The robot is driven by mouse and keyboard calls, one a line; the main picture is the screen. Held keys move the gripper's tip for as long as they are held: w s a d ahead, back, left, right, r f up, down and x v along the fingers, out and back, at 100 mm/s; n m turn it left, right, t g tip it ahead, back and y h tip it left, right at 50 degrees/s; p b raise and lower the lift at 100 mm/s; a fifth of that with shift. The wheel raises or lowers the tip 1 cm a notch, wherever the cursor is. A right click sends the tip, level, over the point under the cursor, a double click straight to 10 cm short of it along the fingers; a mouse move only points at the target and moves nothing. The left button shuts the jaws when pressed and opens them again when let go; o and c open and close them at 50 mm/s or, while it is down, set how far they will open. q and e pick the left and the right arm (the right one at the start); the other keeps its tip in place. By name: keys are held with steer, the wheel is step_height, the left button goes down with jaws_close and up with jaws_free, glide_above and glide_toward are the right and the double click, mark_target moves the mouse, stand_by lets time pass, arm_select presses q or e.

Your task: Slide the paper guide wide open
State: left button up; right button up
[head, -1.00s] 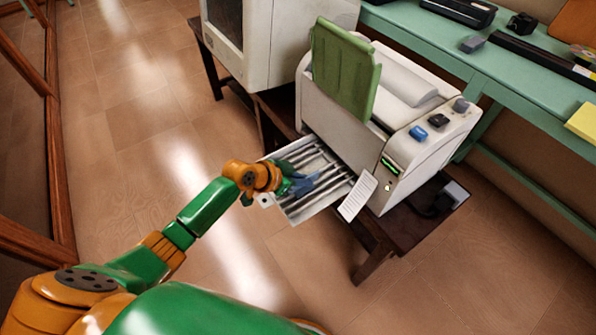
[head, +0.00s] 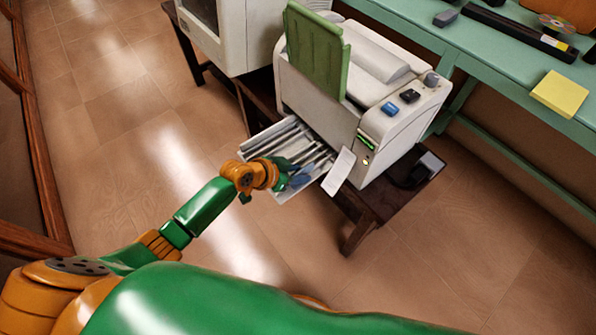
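The printer (head: 350,85) is white, with a raised green rear flap (head: 318,50). Its pale tray (head: 258,142) sticks out at the lower front, with dark lengthwise strips. A small blue piece (head: 300,181), which looks like the paper guide, sits in the tray's near half. My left gripper (head: 289,172) is over the tray at this blue piece, reaching in from the left. Its fingers are small and merge with the blue piece, so I cannot tell whether they grip it. My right gripper is not in view.
The printer stands on a dark low table (head: 357,212). A white sheet (head: 339,171) hangs by the tray's right side. A white cabinet-like machine (head: 235,35) stands behind left. A green bench (head: 470,48) runs along the right, with a yellow pad (head: 560,93). The floor in front is clear.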

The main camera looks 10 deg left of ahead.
arm_select(q)
steer(key=p+v, duration=0.2)
steer(key=v, duration=0.4)
steer(key=shift+s+r, duration=0.1)
steer(key=shift+r, duration=0.05)
steer(key=shift+s+a+r, duration=0.25)
steer(key=s+a+n+g+y, duration=0.2)
steer(key=s+n+y, duration=0.1)
steer(key=s, duration=0.6)
steer(key=s+a+n+g+y, duration=0.2)
steer(key=s+n, duration=0.1)
steer(key=s, duration=0.6)
step_height(320, 180, down, 12)
steer(key=s+p, duration=0.2)
steer(key=p, duration=0.3)
steer(key=s+a+f+g+p, duration=0.2)
steer(key=s+f+p, duration=0.2)
steer(key=s, duration=0.8)
step_height(320, 180, down, 2)
steer(key=shift+f+m+y+p, duration=0.1)
steer(key=shift+m+y+p, duration=0.2)
steer(key=shift+m, duration=0.1)
